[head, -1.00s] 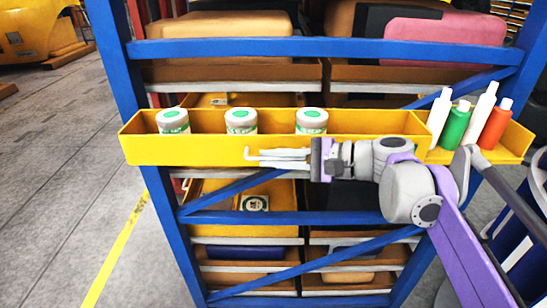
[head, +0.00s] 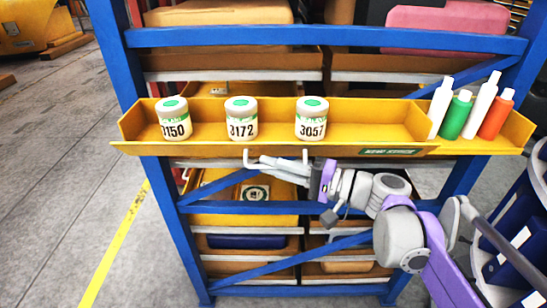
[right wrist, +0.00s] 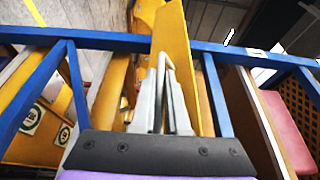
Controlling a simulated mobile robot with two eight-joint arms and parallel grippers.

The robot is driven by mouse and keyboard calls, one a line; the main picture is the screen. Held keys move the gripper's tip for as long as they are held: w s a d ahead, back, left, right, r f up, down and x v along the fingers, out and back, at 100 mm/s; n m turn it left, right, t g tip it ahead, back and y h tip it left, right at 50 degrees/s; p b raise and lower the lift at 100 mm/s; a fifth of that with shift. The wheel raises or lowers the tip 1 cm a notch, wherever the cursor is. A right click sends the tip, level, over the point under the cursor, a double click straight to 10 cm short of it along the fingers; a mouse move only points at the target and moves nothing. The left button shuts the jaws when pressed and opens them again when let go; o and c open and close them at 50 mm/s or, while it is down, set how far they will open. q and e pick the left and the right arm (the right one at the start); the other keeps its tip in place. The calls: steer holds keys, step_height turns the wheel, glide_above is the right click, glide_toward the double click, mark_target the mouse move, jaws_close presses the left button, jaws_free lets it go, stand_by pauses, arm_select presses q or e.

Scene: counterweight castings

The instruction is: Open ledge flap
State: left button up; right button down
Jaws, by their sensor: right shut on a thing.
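The yellow ledge flap (head: 215,149) runs along the front of the yellow ledge tray and is folded down and outward, with its top face showing. A pale bar handle (head: 247,158) hangs on its front edge. My right gripper (head: 270,165) is below the flap's edge, shut on the handle; its fingers partly hide the bar. In the right wrist view, the closed fingers (right wrist: 162,85) point at the yellow flap (right wrist: 174,35). My left gripper is not in view.
Three labelled jars, 3150 (head: 173,119), 3172 (head: 241,119) and 3057 (head: 311,119), stand in the tray. White, green and orange bottles (head: 455,115) stand at its right end. A blue rack frame (head: 330,40) surrounds it. Open floor (head: 60,180) lies left.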

steer(key=shift+w+f+n+g+y+b, duration=0.25)
steer(key=shift+f+n+y, duration=0.4)
steer(key=shift+n, duration=0.9)
steer(key=shift+s+f+n+y+b, duration=0.1)
steer(key=shift+f+n+y+b, duration=0.3)
steer(key=shift+f+n, duration=0.85)
steer(key=shift+w+f+n+g+y+b, duration=0.15)
steer(key=shift+f+n+y, duration=0.4)
steer(key=shift+n, duration=1.35)
steer(key=shift+s+r+y, duration=0.1)
steer(key=shift+y, duration=0.2)
steer(key=c, duration=0.9)
jaws_free()
steer(key=shift+d, duration=0.1)
steer(key=v, duration=1)
steer(key=shift+d+b, duration=0.35)
steer(key=shift+b, duration=0.05)
